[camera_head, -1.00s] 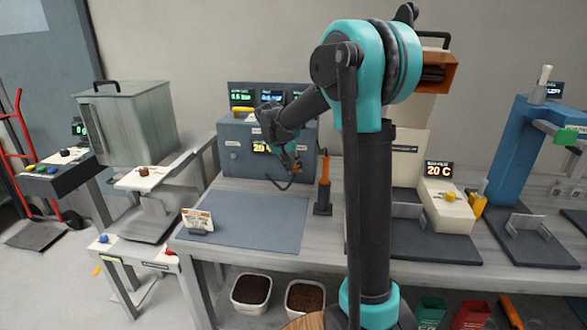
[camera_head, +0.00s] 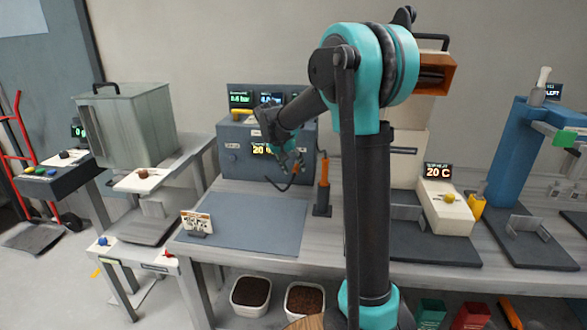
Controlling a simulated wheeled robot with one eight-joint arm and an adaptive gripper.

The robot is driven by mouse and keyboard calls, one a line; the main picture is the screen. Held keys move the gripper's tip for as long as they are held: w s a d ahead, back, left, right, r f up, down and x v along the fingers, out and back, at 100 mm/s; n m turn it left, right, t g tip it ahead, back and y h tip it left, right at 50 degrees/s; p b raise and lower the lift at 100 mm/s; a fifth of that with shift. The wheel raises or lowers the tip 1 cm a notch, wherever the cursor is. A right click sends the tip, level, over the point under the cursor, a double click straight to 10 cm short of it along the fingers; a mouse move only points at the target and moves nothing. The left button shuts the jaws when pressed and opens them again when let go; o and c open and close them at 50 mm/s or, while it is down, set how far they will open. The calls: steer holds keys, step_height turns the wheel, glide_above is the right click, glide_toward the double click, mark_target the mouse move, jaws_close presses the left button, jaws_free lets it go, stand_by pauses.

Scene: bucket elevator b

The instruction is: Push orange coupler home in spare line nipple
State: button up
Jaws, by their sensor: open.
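My gripper (camera_head: 292,167) is open in front of the right part of a grey-blue cabinet (camera_head: 235,160), above the back edge of the bench mat. A black hose (camera_head: 283,187) curves just below the fingers. I cannot make out the orange coupler for certain; it is small or hidden at the gripper. I cannot pick out the spare line nipple either. An orange-handled tool (camera_head: 324,172) stands upright in a dark holder to the right of the gripper, apart from it.
A blue-grey mat (camera_head: 245,222) on the bench is mostly clear, with a small sign (camera_head: 197,222) at its left. Right stand a white box with a 20 C display (camera_head: 446,208) and a blue press (camera_head: 515,150). Left is a grey hopper (camera_head: 125,125).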

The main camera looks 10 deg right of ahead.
steer(key=v, duration=1.1)
steer(key=shift+r, duration=0.15)
steer(key=shift+s+a, duration=0.1)
steer(key=shift+s, duration=0.05)
